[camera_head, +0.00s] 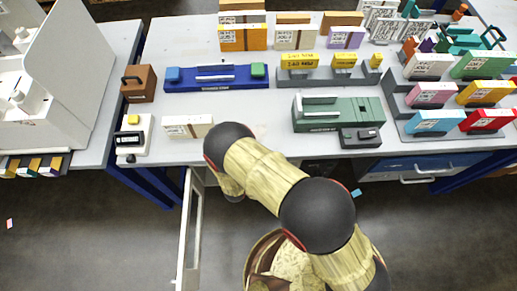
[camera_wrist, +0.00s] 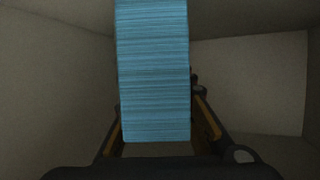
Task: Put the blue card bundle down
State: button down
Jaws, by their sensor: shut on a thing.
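The blue card bundle (camera_wrist: 153,70) stands tall in the wrist view, its stacked card edges facing the camera. My gripper (camera_wrist: 156,115) is shut on it, with a dark finger at each side. Plain grey-beige walls (camera_wrist: 250,75) surround the bundle and the fingers, like the inside of a compartment. I cannot tell whether the bundle's hidden end touches a surface. In the head view my arm bends down at the table's front edge, and the gripper and bundle are hidden there.
A narrow pale open door or panel (camera_head: 190,235) stands left of my arm, below the table (camera_head: 260,140). A green device (camera_head: 340,112) and a pale box (camera_head: 188,126) sit near the table's front edge. Racks of coloured boxes (camera_head: 435,121) fill the right.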

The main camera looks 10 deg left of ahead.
jog(key=shift+w+d, duration=0.15)
jog(key=shift+w, duration=0.45)
notch_tip(320, 180, down, 4)
jog(key=b, duration=0.2)
jog(key=shift+s+r+b, duration=0.1)
jog(key=shift+r+b, duration=0.05)
jog(key=shift+b, duration=0.15)
jog(key=shift+r, duration=0.15)
jog(key=c, duration=1.5)
grip_release()
jog(key=shift+c, duration=0.2)
